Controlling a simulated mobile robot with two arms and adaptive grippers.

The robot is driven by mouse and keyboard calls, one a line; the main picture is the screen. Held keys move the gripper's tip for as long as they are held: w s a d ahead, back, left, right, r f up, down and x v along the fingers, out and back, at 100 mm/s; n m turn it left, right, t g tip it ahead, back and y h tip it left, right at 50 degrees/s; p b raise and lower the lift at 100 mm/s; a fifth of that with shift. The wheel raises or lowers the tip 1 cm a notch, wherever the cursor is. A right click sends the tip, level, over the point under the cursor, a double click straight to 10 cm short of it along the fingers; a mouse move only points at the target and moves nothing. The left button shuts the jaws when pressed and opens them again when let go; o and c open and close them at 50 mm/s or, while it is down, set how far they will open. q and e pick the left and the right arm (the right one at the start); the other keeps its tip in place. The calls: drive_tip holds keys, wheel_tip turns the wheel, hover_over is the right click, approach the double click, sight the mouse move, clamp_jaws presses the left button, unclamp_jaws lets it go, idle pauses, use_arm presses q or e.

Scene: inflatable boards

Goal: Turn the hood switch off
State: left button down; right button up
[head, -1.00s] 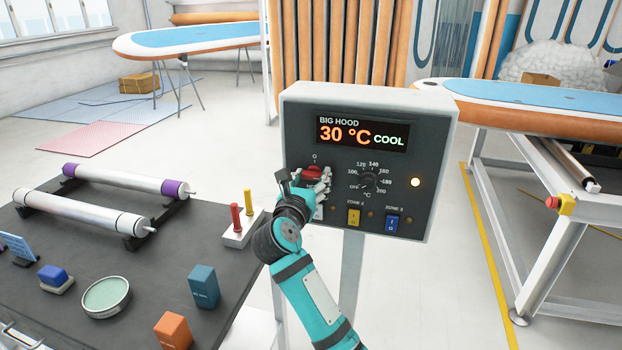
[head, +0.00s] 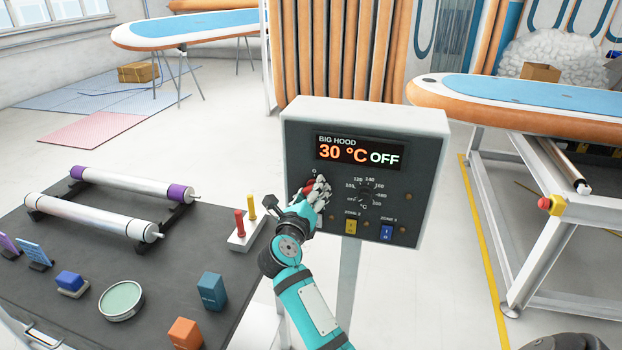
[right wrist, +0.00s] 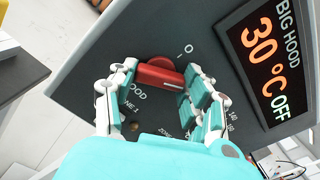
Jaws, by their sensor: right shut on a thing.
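The hood control box (head: 365,165) stands on a post and its display (head: 360,150) reads "BIG HOOD 30 °C OFF". The red hood switch (head: 308,187) is at the left of the panel, mostly covered by my right gripper (head: 316,190). In the right wrist view the red switch knob (right wrist: 160,77) sits between the fingers of my right gripper (right wrist: 163,88), which is shut on it. The "O" mark shows beside the knob. My left gripper is not in view.
A dark table (head: 165,285) at the left holds rollers (head: 95,217), blocks and a round dish (head: 121,300). A board (head: 530,100) lies on a frame at the right. Zone switches (head: 386,231) and a dial (head: 366,194) sit close to my right gripper.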

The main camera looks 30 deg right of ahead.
drive_tip(key=n+p, duration=0.2)
drive_tip(key=p, duration=0.1)
drive_tip(key=n+p, duration=0.6)
drive_tip(key=shift+r+p, duration=0.3)
drive_tip(key=shift+p, duration=0.05)
drive_tip(key=shift+f+n+p, duration=0.2)
drive_tip(key=shift+n+p, duration=1.2)
drive_tip(key=shift+n, duration=0.3)
drive_tip(key=o, duration=1.2)
drive_tip(key=shift+f, duration=0.1)
drive_tip(key=shift+c, duration=0.2)
